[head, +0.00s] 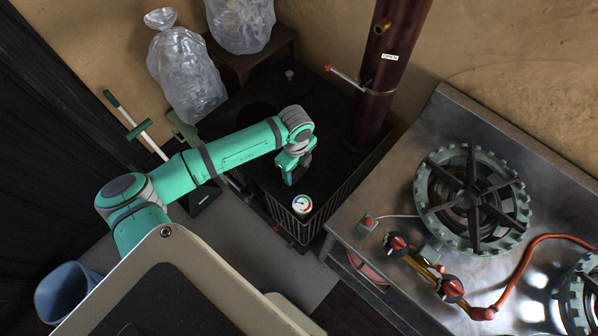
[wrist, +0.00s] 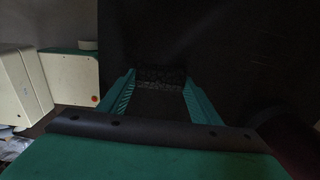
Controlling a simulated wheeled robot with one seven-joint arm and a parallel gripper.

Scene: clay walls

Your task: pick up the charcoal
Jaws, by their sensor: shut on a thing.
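My gripper (head: 288,172) points down over the black stove (head: 328,180), near its front edge, in the head view. In the wrist view my gripper's two teal fingers (wrist: 159,80) stand apart with a dark, rough piece of charcoal (wrist: 160,74) between their tips. The gripper is shut on it. The picture is dark there, so the charcoal's full outline is hard to make out. In the head view the charcoal is hidden by the gripper and arm. I cannot tell whether it touches the stove.
A dark red stovepipe (head: 385,70) rises behind the gripper. A round gauge (head: 302,204) sits at the stove's front corner. A steel counter with a gas burner (head: 472,198) stands to the right. Filled clear bags (head: 187,75) stand at the back left, and a blue bucket (head: 66,292) at the lower left.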

